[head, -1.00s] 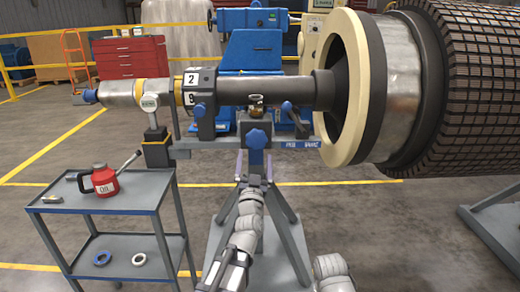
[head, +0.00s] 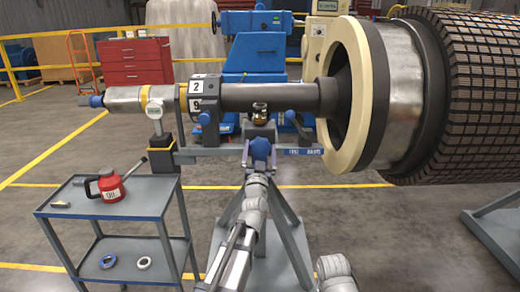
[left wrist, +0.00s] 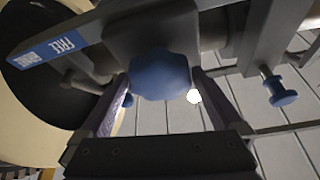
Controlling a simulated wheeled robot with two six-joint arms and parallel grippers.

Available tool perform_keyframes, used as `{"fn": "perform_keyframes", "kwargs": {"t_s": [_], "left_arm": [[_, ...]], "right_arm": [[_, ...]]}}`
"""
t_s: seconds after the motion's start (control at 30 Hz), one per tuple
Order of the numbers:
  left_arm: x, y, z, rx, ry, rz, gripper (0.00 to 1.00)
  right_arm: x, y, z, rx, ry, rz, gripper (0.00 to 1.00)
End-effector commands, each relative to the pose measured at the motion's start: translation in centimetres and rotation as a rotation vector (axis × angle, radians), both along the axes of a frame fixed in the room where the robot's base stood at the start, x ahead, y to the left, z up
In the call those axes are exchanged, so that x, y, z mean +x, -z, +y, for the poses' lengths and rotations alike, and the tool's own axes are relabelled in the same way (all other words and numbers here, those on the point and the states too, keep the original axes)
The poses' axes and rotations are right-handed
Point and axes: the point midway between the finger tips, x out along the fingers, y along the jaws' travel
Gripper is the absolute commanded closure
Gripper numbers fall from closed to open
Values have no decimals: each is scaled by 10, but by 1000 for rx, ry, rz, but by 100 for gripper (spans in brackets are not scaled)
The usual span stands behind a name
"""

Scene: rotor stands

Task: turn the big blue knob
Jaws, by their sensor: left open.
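The big blue knob (head: 261,149) is lobed and sits on the front of the rotor stand, below the shaft. It also shows in the left wrist view (left wrist: 160,73), at the upper middle. My left gripper (head: 260,158) is open, with its fingers one on each side of the knob. In the left wrist view my left gripper (left wrist: 160,92) has its fingers left and right of the knob's lower part, with gaps between. I cannot tell how deep the fingers reach along the knob. My right gripper is out of view.
A blue label (left wrist: 48,50) marks the stand's grey bar, and a smaller blue knob (left wrist: 282,93) sits to the right. The shaft (head: 268,96) and big rotor (head: 455,95) lie above. A grey cart (head: 112,209) with a red oil can (head: 110,185) stands left.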

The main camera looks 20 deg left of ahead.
Motion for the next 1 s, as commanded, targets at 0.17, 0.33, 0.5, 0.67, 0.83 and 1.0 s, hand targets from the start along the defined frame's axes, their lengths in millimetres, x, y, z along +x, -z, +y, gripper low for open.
{"fn": "perform_keyframes", "kwargs": {"t_s": [0.17, 0.33, 0.5, 0.67, 0.83, 1.0], "left_arm": [[0, 0, 0, 0, 0, 0, 18], [0, 0, 0, 0, 0, 0, 37], [0, 0, 0, 0, 0, 0, 56], [0, 0, 0, -1, 0, 0, 67], [0, 0, -1, -26, 1, -7, 67], [0, 0, -1, -107, 1, -29, 67]], "right_arm": [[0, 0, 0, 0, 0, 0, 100], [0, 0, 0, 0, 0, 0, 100], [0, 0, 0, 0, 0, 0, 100], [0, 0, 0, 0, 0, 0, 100], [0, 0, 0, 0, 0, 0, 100], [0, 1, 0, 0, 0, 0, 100]]}}
